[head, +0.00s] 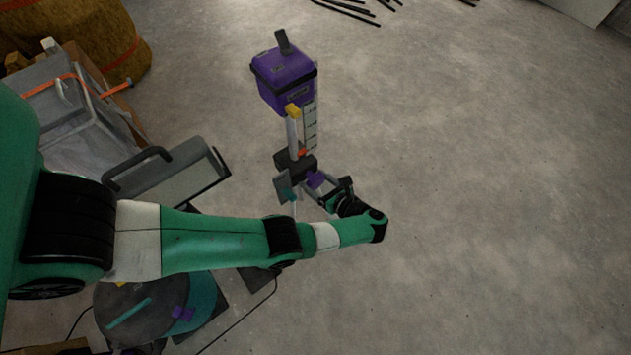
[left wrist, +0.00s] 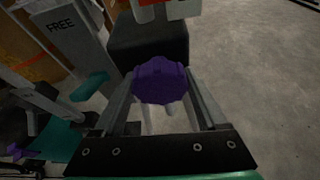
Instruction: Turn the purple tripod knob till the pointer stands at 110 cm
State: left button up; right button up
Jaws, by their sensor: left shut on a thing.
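The purple tripod knob (head: 316,179) sticks out from the dark block (head: 296,163) at the foot of the tripod's light post. In the left wrist view the knob (left wrist: 160,80) is round and lobed, between the two fingers. My left gripper (head: 318,186) is shut on it; its fingers (left wrist: 160,98) stand on both sides. A pale scale strip (head: 310,126) stands beside the post, under a purple box (head: 285,80). A small orange-red mark (head: 302,152), perhaps the pointer, is near the strip's lower end. The numbers are too small to read. My right gripper is not in view.
A grey panel with a dark handle (head: 190,187) lies left of the tripod, near a grey bin (head: 75,120). A round dark machine (head: 140,305) with teal parts and a cable stand at lower left. The floor to the right (head: 480,180) is clear.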

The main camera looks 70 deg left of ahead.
pick_arm(q)
jog(key=m+b, duration=0.1)
jog(key=b, duration=0.1)
jog(key=m+g+b, duration=0.1)
jog(key=b, duration=0.1)
jog(key=shift+f+g+h, duration=0.25)
jog(key=shift+g+h, duration=0.05)
jog(key=shift+r+m+g+b, duration=0.25)
jog(key=shift+m+g+b, duration=0.35)
jog(key=shift+m+b, duration=0.4)
jog(key=o, duration=1.3)
